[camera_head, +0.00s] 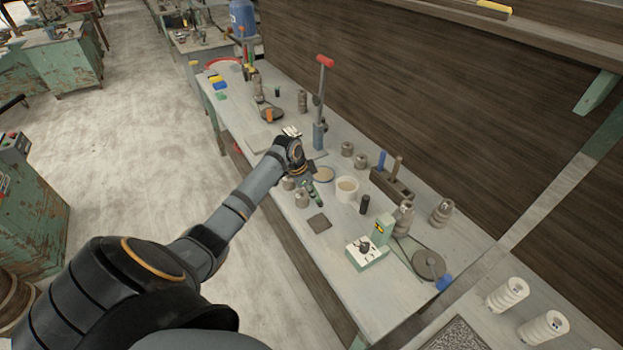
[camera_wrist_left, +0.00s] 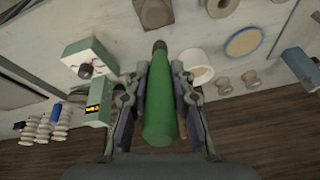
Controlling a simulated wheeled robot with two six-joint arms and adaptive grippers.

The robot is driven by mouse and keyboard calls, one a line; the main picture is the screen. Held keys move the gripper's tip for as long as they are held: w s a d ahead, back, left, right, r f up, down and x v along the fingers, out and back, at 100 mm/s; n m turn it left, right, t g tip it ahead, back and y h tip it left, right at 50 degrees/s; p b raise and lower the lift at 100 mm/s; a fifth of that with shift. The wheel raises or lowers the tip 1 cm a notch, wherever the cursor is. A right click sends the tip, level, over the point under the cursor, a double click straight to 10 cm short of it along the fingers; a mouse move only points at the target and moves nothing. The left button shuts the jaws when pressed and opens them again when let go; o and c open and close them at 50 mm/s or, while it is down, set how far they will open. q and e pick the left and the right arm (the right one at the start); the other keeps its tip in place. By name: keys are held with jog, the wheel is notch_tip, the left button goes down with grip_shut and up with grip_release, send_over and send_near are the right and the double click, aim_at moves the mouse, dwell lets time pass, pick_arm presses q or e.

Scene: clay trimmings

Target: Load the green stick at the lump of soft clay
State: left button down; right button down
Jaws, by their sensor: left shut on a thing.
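The green stick (camera_wrist_left: 158,100) is in the middle of the left wrist view, a tapered green body with a dark tip at its far end. My left gripper (camera_wrist_left: 162,72) is shut on it, with one finger along each side. In the head view my left gripper (camera_head: 308,182) is over the workbench, partly hidden by my wrist, with a little green showing at its end. I cannot tell which thing is the soft clay lump. My right gripper is not in view.
A green-and-white device (camera_head: 367,252) and a dark square pad (camera_head: 319,222) are toward the front of the bench. Spools (camera_head: 301,199), a wooden block with upright handles (camera_head: 391,185) and a tall red-handled lever stand (camera_head: 320,130) are close around the gripper.

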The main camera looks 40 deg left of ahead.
pick_arm(q)
jog(key=shift+w+d+f, duration=0.2)
jog(key=shift+f, duration=0.1)
jog(key=shift+a+f+b, duration=0.15)
jog(key=shift+f+b, duration=0.5)
jog(key=shift+b, duration=0.05)
notch_tip(320, 180, down, 5)
jog(key=b, duration=0.4)
jog(key=shift+r+b, duration=0.2)
jog(key=shift+b, duration=0.15)
jog(key=shift+s+r, duration=0.1)
jog(key=shift+f+b, duration=0.3)
jog(key=shift+f, duration=0.3)
jog(key=shift+f, duration=0.1)
dwell(1.2)
jog(key=shift+p, duration=0.35)
